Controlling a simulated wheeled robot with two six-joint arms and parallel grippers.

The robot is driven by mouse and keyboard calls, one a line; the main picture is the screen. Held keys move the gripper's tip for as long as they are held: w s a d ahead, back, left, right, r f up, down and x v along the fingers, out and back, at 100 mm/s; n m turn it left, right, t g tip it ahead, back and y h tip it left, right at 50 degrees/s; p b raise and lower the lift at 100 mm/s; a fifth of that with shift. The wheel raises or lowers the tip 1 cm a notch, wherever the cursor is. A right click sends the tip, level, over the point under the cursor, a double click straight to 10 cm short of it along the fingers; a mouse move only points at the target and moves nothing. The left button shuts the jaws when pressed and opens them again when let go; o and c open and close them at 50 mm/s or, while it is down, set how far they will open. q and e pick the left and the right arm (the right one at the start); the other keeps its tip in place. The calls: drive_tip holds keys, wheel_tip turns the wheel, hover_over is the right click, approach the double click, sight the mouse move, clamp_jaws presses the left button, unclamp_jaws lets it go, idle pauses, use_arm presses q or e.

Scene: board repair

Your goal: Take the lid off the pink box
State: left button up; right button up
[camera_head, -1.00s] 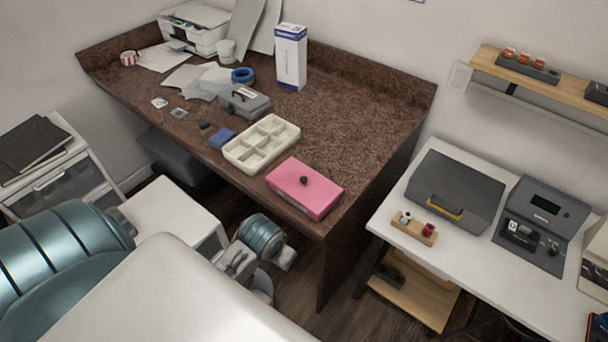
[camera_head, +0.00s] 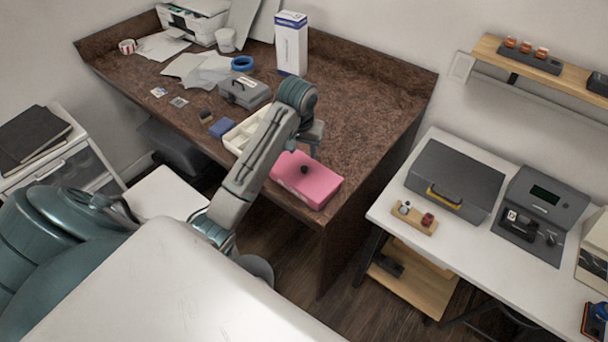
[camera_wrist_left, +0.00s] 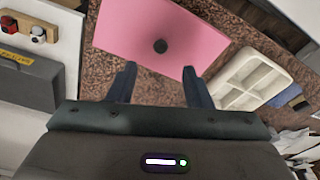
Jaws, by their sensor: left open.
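The pink box (camera_head: 318,188) sits at the front right corner of the brown desk, with its pink lid (camera_head: 296,176) on and a dark round knob (camera_head: 304,169) in the lid's middle. In the left wrist view the pink lid (camera_wrist_left: 125,32) and its knob (camera_wrist_left: 160,46) lie just ahead of my open left gripper (camera_wrist_left: 157,85), whose two fingers are apart and empty. In the head view my left gripper (camera_head: 312,150) is above and behind the box, partly hidden by its own wrist. My right gripper is not in view.
A cream compartment tray (camera_head: 232,136) stands left of the pink box, partly covered by my left arm. A grey toolbox (camera_head: 246,93) and a tall white box (camera_head: 291,45) stand farther back. The desk right of the tall box is clear.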

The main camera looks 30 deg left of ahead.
sight(304, 168)
use_arm(q)
drive_tip(key=f, duration=0.1)
drive_tip(key=f+p, duration=0.1)
drive_tip(key=f, duration=0.1)
drive_tip(key=shift+w+f, duration=0.3)
drive_tip(key=shift+w, duration=0.05)
drive_tip(key=shift+a+f+p, duration=0.15)
drive_tip(key=shift+f+p, duration=0.35)
drive_tip(key=shift+p, duration=0.05)
drive_tip(key=f+p, duration=0.2)
drive_tip(key=f, duration=0.1)
drive_tip(key=shift+w+a+f, duration=0.1)
drive_tip(key=shift+w+f, duration=0.1)
drive_tip(key=shift+w, duration=0.2)
drive_tip(key=shift+w+f, duration=0.1)
drive_tip(key=shift+f, duration=0.4)
drive_tip(key=shift+c, duration=0.3)
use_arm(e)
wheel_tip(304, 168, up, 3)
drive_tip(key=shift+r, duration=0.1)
use_arm(q)
clamp_jaws()
